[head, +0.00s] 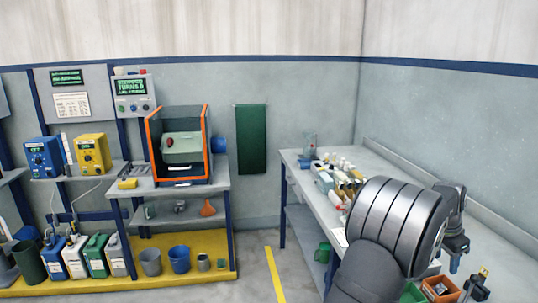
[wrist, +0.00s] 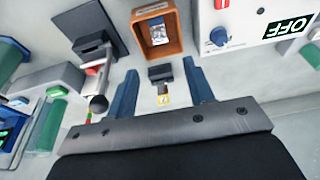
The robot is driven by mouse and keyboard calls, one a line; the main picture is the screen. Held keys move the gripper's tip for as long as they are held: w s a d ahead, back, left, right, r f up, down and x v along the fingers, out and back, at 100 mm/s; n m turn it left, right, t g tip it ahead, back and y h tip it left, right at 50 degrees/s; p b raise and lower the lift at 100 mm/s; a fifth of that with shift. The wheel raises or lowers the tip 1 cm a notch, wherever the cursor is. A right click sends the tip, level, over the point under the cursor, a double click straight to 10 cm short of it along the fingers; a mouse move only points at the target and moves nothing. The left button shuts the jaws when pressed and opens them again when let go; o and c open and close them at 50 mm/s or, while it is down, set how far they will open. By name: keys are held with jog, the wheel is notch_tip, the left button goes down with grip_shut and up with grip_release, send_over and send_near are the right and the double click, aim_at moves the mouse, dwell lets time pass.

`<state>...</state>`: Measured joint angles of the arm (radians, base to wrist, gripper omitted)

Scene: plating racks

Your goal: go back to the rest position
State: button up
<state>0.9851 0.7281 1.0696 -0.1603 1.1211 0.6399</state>
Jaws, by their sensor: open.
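My gripper (head: 456,262) hangs over the right-hand bench, near the lower right of the head view. In the wrist view its two blue fingers (wrist: 160,68) are spread apart, with nothing held between them. A small black block with a yellow label (wrist: 161,73) shows beyond the gap between the fingers, on the pale surface. I cannot tell its distance from the fingertips. My arm hides part of the bench in the head view.
The grey bench (head: 505,262) holds an orange-brown bin (head: 441,289), which also shows in the wrist view (wrist: 173,50). A box reading OFF (wrist: 268,20) stands at right there, green cylinders (wrist: 43,122) at left. An orange-framed cabinet (head: 150,135) stands across the floor.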

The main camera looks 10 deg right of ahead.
jog(key=v, duration=1)
jog(key=x, duration=1.6)
jog(key=shift+d+f, duration=0.1)
jog(key=shift+f, duration=0.3)
notch_tip(320, 180, up, 8)
jog(key=s+a+f, duration=0.2)
jog(key=s+a, duration=0.2)
jog(key=a, duration=0.4)
jog(key=s+a+f+h, duration=0.1)
jog(key=s+a+f, duration=0.1)
jog(key=s+a, duration=0.3)
jog(key=a, duration=0.4)
jog(key=shift+s+f, duration=0.2)
jog(key=shift+f, duration=0.05)
jog(key=shift+a, duration=0.1)
jog(key=s+a+r+n+t, duration=0.1)
jog(key=a+r+n, duration=0.2)
jog(key=a, duration=0.7)
jog(key=a+r+n+t, duration=0.1)
jog(key=a+r+n, duration=0.2)
jog(key=a, duration=0.6)
jog(key=s+a+f+n+t+y, duration=0.1)
jog(key=s+a+f+n, duration=0.1)
jog(key=a, duration=0.6)
jog(key=s+a+f+n+t, duration=0.2)
jog(key=s+a+n, duration=0.3)
jog(key=a, duration=0.4)
jog(key=shift+s+f+y, duration=0.2)
jog(key=shift+s+y, duration=0.2)
jog(key=shift+s, duration=0.4)
